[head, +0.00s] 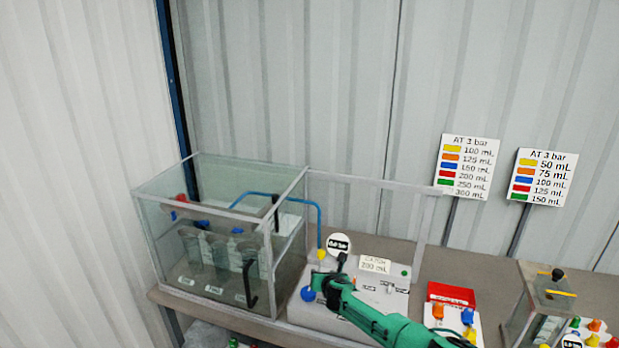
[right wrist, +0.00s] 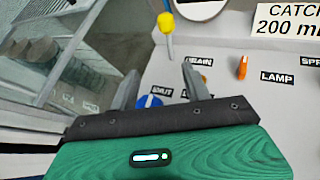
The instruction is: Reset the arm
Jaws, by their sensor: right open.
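My right arm is green and comes in from the bottom of the head view, over the white control panel (head: 330,318). My right gripper (head: 322,281) is open and empty just above the panel's left side. In the right wrist view, its two grey fingers (right wrist: 160,84) stand apart. A blue knob (right wrist: 150,101) on the panel shows between and beyond them; I cannot tell whether they touch it. The knob also shows left of the gripper in the head view (head: 308,294). My left gripper is not in view.
A glass tank (head: 150,225) with several dark vessels stands left of the panel. A red-and-white box (head: 451,294) and a second glass case (head: 520,305) stand to the right.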

